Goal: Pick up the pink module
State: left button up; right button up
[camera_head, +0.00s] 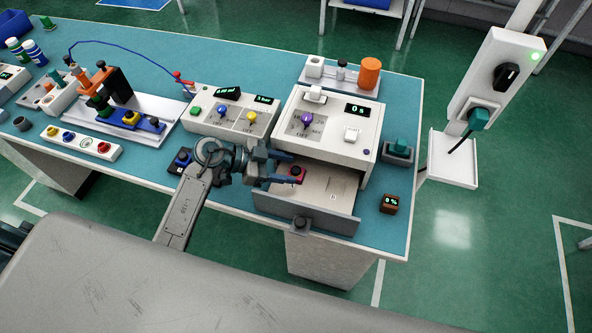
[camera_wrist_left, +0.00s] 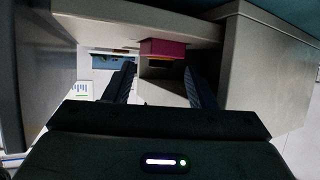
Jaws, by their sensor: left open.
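The pink module (camera_head: 297,174) is a small block inside the open drawer (camera_head: 345,222) of the white box (camera_head: 335,148). In the left wrist view the pink module (camera_wrist_left: 162,49) shows ahead, between and just beyond my two fingertips. My left gripper (camera_head: 287,167) reaches into the drawer from the left in the head view, with its fingers on either side of the module's near end. In the left wrist view the left gripper (camera_wrist_left: 160,78) is open, with a gap between the fingers. Whether a finger touches the module, I cannot tell. My right gripper is not in view.
A white control panel (camera_head: 233,113) stands left of the box. A teal block in a grey holder (camera_head: 398,152) and a small brown display cube (camera_head: 389,204) stand to the right. The drawer walls and the box front close in around my gripper. Bare blue tabletop (camera_head: 400,100) lies at the right.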

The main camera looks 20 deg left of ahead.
pick_arm(q)
jog(key=shift+w+d+f, duration=0.2)
jog(key=shift+d+f, duration=0.05)
jog(key=shift+d, duration=0.2)
jog(key=c, duration=1.1)
jog(key=shift+r, duration=0.1)
